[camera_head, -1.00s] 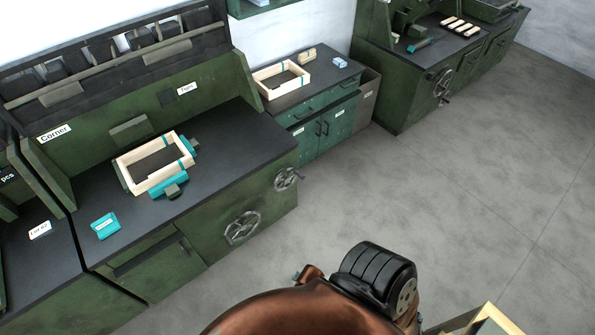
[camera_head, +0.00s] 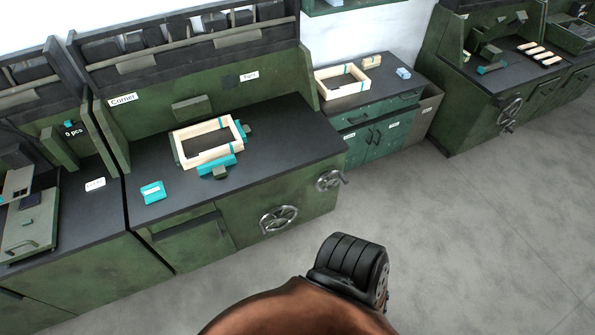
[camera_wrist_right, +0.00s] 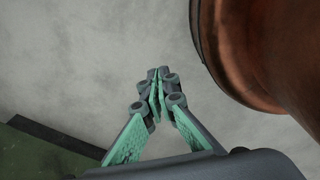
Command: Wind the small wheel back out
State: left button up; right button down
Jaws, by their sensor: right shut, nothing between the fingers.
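The small wheel (camera_head: 330,180) is a grey handwheel with a crank handle, on the right end of the green bench front. A larger handwheel (camera_head: 279,219) sits lower on the same front, to its left. My right gripper (camera_wrist_right: 158,85) shows in the right wrist view with its teal-padded fingers together and nothing between them. It is over bare grey floor, apart from both wheels. In the head view the gripper itself is hidden; only my copper and black arm parts show at the bottom. My left gripper is in neither view.
A pale wooden frame (camera_head: 179,151) with teal clamps lies on the bench top (camera_head: 285,135), and a teal block (camera_head: 152,192) lies to its left. A green cabinet (camera_head: 375,138) stands beyond the bench. Another handwheel (camera_head: 510,110) is on the far bench. The floor (camera_head: 470,235) at right is clear.

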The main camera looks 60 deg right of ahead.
aim_at(328, 180)
jog(key=u, duration=0.85)
jog(key=i, duration=0.4)
jog(key=z, duration=3.65)
